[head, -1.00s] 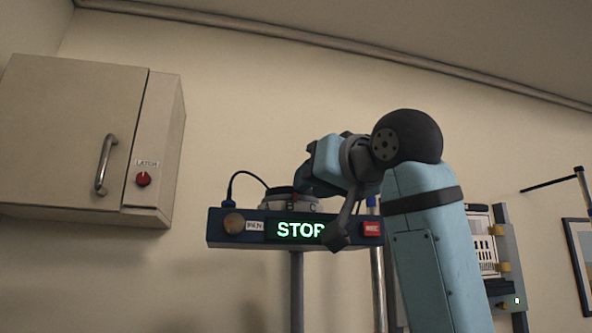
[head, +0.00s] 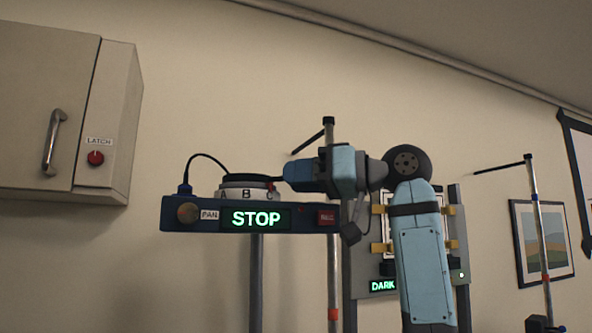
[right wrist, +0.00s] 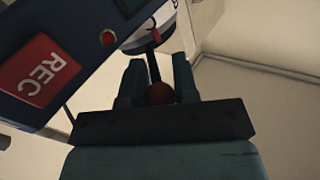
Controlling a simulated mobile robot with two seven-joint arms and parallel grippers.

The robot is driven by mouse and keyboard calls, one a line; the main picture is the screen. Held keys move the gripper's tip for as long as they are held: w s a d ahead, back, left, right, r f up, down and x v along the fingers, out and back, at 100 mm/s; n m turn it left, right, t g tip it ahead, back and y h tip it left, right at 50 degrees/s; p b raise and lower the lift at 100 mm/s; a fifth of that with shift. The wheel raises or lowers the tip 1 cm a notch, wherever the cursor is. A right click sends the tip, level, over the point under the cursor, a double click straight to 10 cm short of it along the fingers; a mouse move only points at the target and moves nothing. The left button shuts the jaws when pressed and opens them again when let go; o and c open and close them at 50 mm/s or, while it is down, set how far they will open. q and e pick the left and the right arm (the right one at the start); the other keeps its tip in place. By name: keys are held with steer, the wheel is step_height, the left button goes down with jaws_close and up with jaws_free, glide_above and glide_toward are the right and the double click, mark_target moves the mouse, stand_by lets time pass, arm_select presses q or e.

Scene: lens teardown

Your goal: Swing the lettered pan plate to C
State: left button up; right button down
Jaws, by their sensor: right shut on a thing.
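The lettered pan plate (head: 230,194) is a white ring with A, B and C on its rim, under a dark top, on the blue control box (head: 180,228). A small red mark shows by the C. My right gripper (head: 287,179) is at the plate's right side. In the right wrist view my right gripper (right wrist: 157,88) is shut on a red ball knob (right wrist: 160,93). A dark lever (right wrist: 153,62) runs from the knob toward the plate (right wrist: 146,40). In the head view the knob is hidden. My left gripper is not in view.
The box carries a brass PAN knob (head: 188,213), a green STOP display (head: 256,218) and a red REC button (head: 327,217). A cable (head: 210,156) loops behind. A cabinet (head: 40,110) hangs left; a framed panel with a DARK sign (head: 383,286) stands right.

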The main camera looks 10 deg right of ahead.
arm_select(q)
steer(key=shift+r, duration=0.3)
arm_select(e)
steer(key=c, duration=0.9)
jaws_free()
arm_select(q)
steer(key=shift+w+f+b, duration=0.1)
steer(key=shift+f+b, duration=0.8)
steer(key=shift+b, duration=0.25)
arm_select(e)
steer(key=v, duration=1.4)
steer(key=shift+w+r, duration=0.1)
